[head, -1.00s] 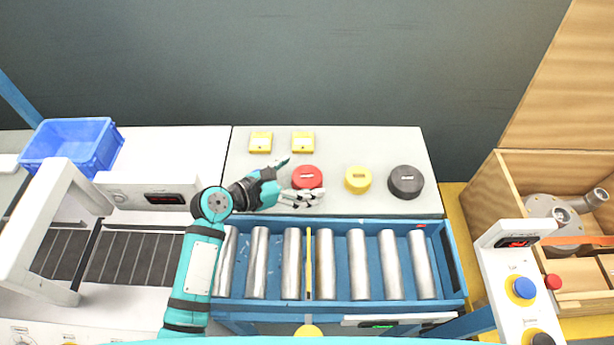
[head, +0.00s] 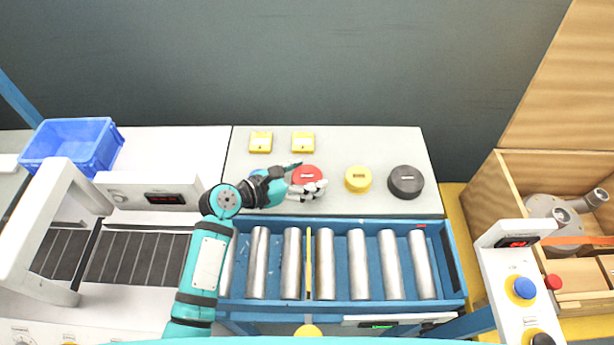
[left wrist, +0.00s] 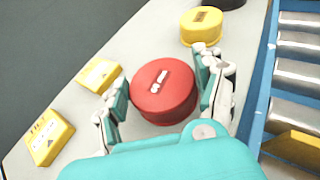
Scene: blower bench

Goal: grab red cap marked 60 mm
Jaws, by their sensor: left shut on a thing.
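The red cap (head: 307,174) sits on the light grey bench top, with a small pale label on its top that is too small to read. It also shows in the left wrist view (left wrist: 164,92), between the fingers. My left gripper (head: 309,176) is shut on the red cap, one finger on each side of it. The cap rests on the bench, and its lower side is partly hidden by the fingers in the head view. My right gripper is not in view.
A yellow cap (head: 358,179) and a black cap (head: 406,181) stand to the right. Two yellow blocks (head: 261,142) (head: 303,142) lie behind. A blue-framed roller conveyor (head: 340,312) runs along the front. A blue bin (head: 72,146) stands at left.

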